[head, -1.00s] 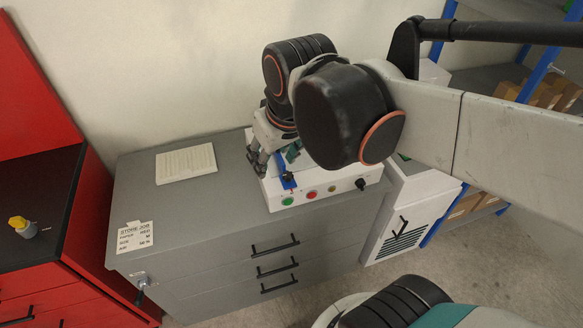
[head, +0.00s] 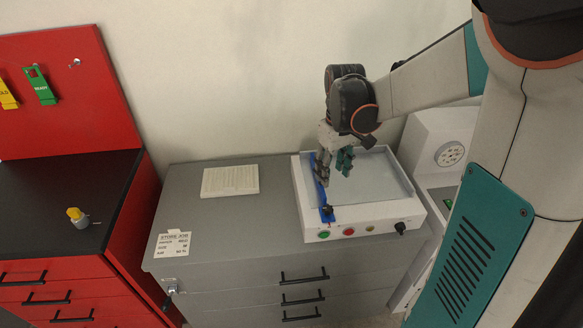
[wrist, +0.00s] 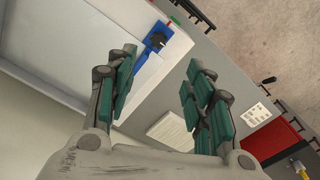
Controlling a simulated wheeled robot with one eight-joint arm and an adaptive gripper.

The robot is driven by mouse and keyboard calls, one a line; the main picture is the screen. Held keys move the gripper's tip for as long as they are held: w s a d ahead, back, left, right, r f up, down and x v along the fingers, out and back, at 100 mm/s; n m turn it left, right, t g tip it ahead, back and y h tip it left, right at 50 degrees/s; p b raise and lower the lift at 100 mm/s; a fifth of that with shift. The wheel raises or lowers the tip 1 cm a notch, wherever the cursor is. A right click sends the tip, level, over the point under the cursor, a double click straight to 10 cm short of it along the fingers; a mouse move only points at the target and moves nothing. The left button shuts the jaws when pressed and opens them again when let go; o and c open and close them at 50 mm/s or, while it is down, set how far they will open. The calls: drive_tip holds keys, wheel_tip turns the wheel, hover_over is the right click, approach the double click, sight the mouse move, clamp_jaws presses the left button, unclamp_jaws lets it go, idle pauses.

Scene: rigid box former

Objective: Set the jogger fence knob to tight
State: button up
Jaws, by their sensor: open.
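The jogger is a white open-topped box (head: 409,190) on the grey cabinet, with a pale tray inside. A blue fence (head: 321,190) runs along its left side, with a small black knob (head: 328,210) at its front end. The fence (wrist: 143,65) and its dark knob (wrist: 157,40) also show in the wrist view, ahead of the fingers. My gripper (head: 334,169) is open and empty above the left part of the box, behind the knob and apart from it. The knob's exact pointing and any tight marking are too small to read.
The box's front panel has green, red and yellow buttons and a black dial (head: 400,227). A paper stack (head: 230,180) and a job card (head: 173,243) lie on the grey cabinet (head: 275,230). A red workbench (head: 128,210) stands left. A wall rises behind.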

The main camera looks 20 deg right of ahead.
sight(328, 208)
wheel_tip(328, 208, down, 15)
drive_tip(key=b, duration=0.4)
drive_tip(key=shift+w+d+r, duration=0.15)
drive_tip(key=shift+r, duration=0.05)
drive_tip(key=c, duration=1.1)
